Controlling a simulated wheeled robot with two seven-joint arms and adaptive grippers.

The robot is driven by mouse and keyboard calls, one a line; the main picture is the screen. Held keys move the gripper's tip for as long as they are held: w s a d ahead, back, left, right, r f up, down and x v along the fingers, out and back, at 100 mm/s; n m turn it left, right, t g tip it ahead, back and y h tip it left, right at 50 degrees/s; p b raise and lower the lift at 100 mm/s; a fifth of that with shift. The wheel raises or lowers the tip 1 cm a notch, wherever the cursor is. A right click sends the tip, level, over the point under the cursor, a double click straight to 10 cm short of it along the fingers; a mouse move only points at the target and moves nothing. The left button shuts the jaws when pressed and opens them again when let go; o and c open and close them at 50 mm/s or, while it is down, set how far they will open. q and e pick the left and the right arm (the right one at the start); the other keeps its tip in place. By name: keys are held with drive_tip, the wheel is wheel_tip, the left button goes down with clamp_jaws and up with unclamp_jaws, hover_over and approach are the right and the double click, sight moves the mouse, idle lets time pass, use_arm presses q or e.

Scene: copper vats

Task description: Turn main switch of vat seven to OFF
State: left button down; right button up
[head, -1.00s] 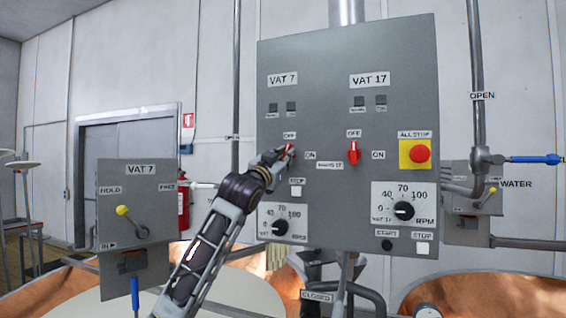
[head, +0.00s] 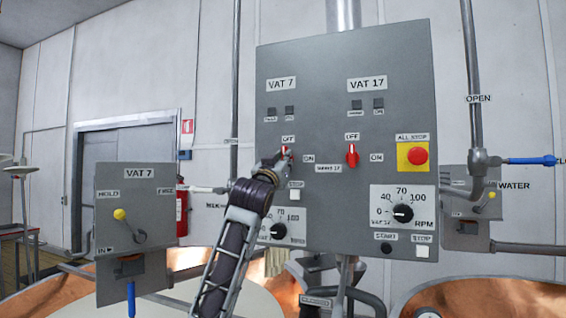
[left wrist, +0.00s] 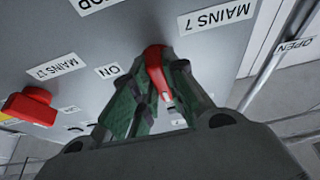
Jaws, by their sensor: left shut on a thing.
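The red main switch of vat 7 (head: 287,151) is on the grey control panel (head: 310,215), under the VAT 7 label and just below OFF. My left gripper (head: 281,160) is shut on it from the lower left and partly covers it. In the left wrist view, the red switch (left wrist: 157,70) sits between the green finger pads of my left gripper (left wrist: 155,95). The handle looks near upright, towards OFF, not towards the ON label (head: 309,158). My right gripper is not in view.
The red vat 17 switch (head: 352,156) stands upright close by on the right. A red all-stop button (head: 417,155) and speed dials (head: 402,213) are on the same panel. A vat 7 lever box (head: 135,205) stands left. Copper vats (head: 470,297) lie below.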

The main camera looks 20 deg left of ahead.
use_arm(q)
drive_tip(key=shift+s+a+r, duration=0.15)
drive_tip(key=shift+s+r, duration=0.05)
drive_tip(key=shift+r, duration=0.3)
drive_tip(key=c, duration=1.6)
unclamp_jaws()
drive_tip(key=shift+o, duration=0.8)
drive_tip(key=shift+w+f, duration=0.3)
drive_tip(key=shift+w, duration=0.05)
drive_tip(key=v, duration=1.2)
drive_tip(key=shift+f, duration=0.1)
